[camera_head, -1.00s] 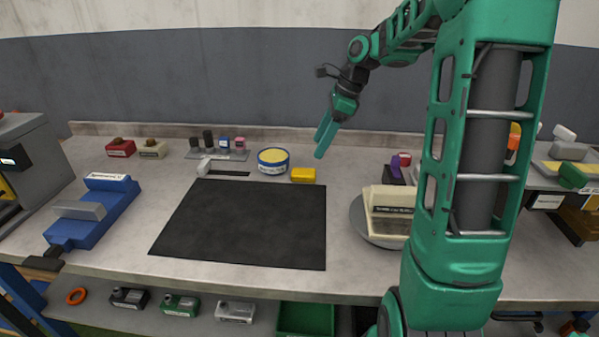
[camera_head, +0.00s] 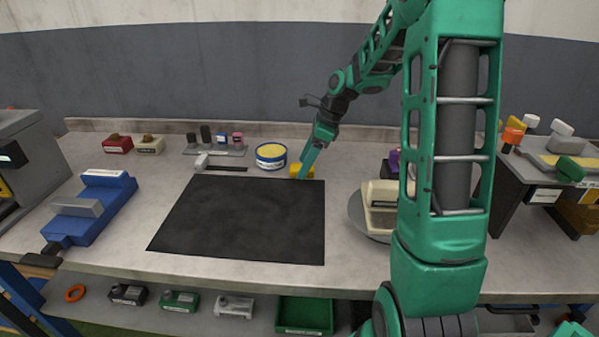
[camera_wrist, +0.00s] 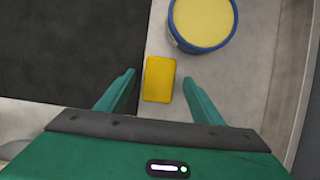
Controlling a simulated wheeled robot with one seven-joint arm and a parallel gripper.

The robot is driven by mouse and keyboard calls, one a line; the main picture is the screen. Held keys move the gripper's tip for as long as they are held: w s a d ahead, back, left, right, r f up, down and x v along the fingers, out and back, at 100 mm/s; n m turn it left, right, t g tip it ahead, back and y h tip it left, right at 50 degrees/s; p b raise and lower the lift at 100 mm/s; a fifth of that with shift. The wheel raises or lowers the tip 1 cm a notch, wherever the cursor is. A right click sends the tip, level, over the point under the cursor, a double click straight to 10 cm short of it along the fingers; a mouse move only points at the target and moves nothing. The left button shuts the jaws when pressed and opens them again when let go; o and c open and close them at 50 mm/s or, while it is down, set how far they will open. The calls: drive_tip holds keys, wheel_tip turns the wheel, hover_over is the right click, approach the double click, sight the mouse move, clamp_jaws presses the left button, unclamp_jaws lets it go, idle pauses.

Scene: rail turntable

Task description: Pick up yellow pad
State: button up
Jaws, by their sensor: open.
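The yellow pad (camera_head: 296,170) is a small block on the grey workbench, just behind the back right corner of the black mat. In the head view my gripper (camera_head: 305,172) hangs in front of it and hides part of it. Whether the fingertips reach down beside the pad cannot be told.
A blue round tub (camera_head: 271,157) with a yellow top stands close to the pad; it also shows in the wrist view (camera_wrist: 172,38). The flat black mat (camera_head: 240,220) lies in front. A blue vise (camera_head: 92,210) is at left, a round turntable (camera_head: 358,215) at right.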

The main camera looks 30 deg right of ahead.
drive_tip(key=shift+a+f, duration=0.1)
drive_tip(key=shift+f, duration=0.2)
drive_tip(key=shift+c, duration=0.2)
drive_tip(key=shift+w, duration=0.1)
drive_tip(key=c, duration=1.1)
drive_tip(key=shift+r, duration=0.5)
wheel_tip(320, 180, up, 4)
drive_tip(key=shift+f, duration=0.25)
drive_tip(key=s+a+r, duration=0.1)
drive_tip(key=a+r, duration=0.1)
drive_tip(key=a, duration=0.1)
drive_tip(key=s+a+r, duration=0.1)
drive_tip(key=a+r, duration=0.1)
drive_tip(key=a, duration=0.2)
drive_tip(key=s+a+r, duration=0.1)
drive_tip(key=a+r, duration=0.1)
drive_tip(key=a, duration=0.2)
drive_tip(key=shift+a+r, duration=0.1)
drive_tip(key=shift+r, duration=0.15)
